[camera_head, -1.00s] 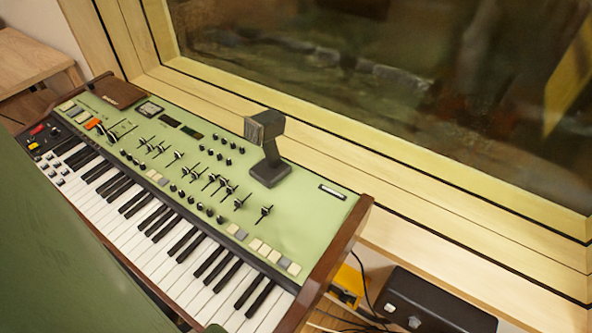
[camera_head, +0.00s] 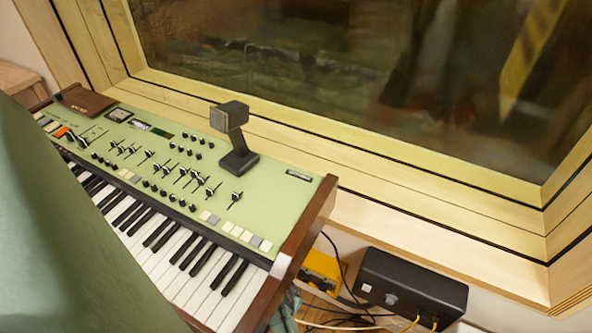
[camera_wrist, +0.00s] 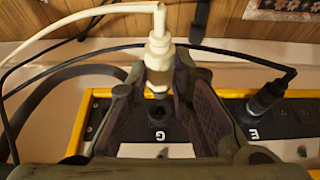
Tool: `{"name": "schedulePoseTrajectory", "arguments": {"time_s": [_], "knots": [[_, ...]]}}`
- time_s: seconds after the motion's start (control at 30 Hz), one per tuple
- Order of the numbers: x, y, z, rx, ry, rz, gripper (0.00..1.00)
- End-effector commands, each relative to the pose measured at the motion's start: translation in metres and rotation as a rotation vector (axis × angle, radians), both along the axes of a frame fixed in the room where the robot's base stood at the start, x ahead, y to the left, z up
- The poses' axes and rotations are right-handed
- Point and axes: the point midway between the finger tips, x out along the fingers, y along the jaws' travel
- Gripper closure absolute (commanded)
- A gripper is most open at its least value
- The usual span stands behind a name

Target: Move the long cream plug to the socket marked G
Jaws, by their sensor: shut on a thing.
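In the wrist view my gripper (camera_wrist: 160,84) is shut on the long cream plug (camera_wrist: 158,45), with one finger on each side of it. The plug's lower end points down at the round dark socket marked G (camera_wrist: 157,113). The tip looks just above the socket opening; I cannot tell whether it touches. A cream cable runs from the plug's top to the left. In the head view, neither the plug nor my gripper can be made out.
A black plug (camera_wrist: 266,97) stands at the socket marked E, to the right on the same yellow-edged panel (camera_wrist: 77,128). Black cables cross behind the plug. The head view shows a green keyboard (camera_head: 295,200), a window and a black box (camera_head: 412,283).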

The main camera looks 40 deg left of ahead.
Motion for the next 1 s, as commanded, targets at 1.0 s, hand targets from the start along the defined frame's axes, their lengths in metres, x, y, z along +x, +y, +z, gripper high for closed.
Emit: {"name": "schedulePoseTrajectory", "arguments": {"time_s": [1.0], "knots": [[0.035,0.008,0.0,0.0,0.0,0.001,1.0]]}}
